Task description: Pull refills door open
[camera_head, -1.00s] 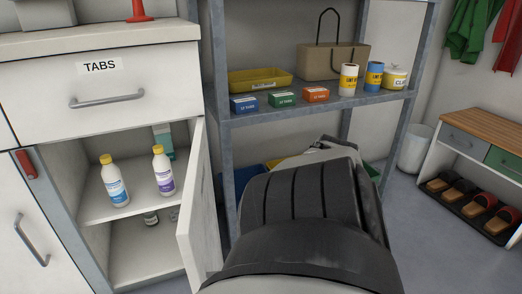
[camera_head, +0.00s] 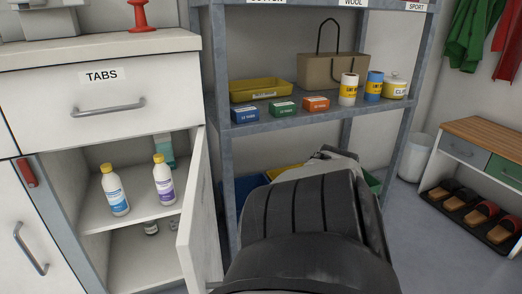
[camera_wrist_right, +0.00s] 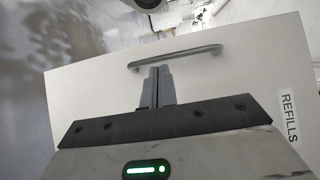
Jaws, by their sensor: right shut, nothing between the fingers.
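The refills door (camera_head: 201,220) is a white cabinet door standing ajar below the TABS drawer (camera_head: 95,103), swung outward and seen nearly edge-on in the head view. In the right wrist view the door panel (camera_wrist_right: 235,85) fills the middle, with a grey bar handle (camera_wrist_right: 190,54) and a REFILLS label (camera_wrist_right: 288,117). My right gripper (camera_wrist_right: 157,70) is shut and empty, its fingertips just short of the handle in that view; I cannot tell whether they touch it. In the head view my right arm hides this gripper. My left gripper is not in view.
Two bottles (camera_head: 115,190) (camera_head: 163,180) stand on the cabinet's inner shelf. A metal shelving unit (camera_head: 222,120) with small boxes, cans and a bag is close behind the door and my arm. A shoe bench (camera_head: 485,133) stands at right.

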